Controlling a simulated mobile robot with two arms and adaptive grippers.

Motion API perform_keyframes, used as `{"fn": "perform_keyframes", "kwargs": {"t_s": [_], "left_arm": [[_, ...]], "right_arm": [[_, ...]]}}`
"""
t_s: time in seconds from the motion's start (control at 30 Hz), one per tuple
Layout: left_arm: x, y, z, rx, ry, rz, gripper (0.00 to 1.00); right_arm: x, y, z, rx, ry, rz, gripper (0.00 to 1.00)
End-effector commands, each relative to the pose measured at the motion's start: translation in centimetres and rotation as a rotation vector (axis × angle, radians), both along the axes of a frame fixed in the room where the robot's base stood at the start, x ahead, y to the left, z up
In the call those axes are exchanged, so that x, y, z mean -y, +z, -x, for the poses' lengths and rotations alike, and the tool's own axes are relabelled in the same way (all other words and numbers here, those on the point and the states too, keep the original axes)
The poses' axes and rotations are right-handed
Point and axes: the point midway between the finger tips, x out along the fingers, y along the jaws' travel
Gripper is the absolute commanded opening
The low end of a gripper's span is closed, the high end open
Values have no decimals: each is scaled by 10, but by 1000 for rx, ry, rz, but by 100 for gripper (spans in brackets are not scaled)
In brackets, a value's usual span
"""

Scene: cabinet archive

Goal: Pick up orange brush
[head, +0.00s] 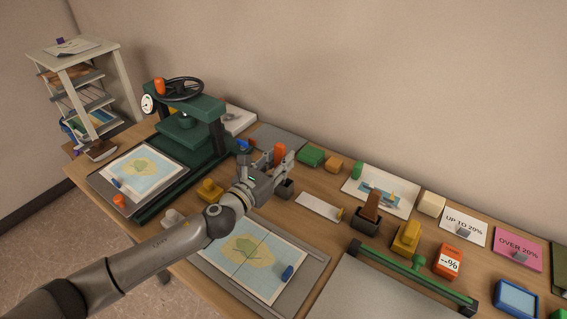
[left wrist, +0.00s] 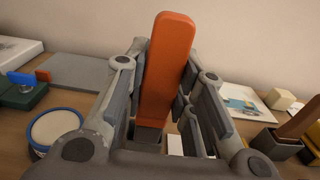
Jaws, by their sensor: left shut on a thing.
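The orange brush (head: 279,153) stands upright between the fingers of my left gripper (head: 274,168), above the back half of the wooden table. In the left wrist view the brush (left wrist: 167,62) is a long orange block with a rounded top. The fingers of my left gripper (left wrist: 163,100) are shut on it from both sides. Its lower end is partly hidden by the fingers, and I cannot tell whether it touches the table. My right gripper is not in view.
A dark cup-like block (head: 285,189) stands close to the gripper. A green press (head: 187,125) with a handwheel stands left. A brown block in a dark base (head: 368,217), green and yellow blocks and price cards stand right. A map sheet (head: 247,259) lies in front.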

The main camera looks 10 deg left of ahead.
Motion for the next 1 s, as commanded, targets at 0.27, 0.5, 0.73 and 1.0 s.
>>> {"fn": "perform_keyframes", "kwargs": {"t_s": [0.27, 0.5, 0.73, 1.0], "left_arm": [[-16, 44, 46, 0, -2, -3, 3], [-30, 63, 88, 0, 0, -3, 3], [-38, 75, 110, 0, 0, -1, 3], [-40, 79, 116, 1, 1, -1, 3]], "right_arm": [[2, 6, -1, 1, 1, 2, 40], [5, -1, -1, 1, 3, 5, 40], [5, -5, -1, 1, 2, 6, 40], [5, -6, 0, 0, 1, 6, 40]]}}
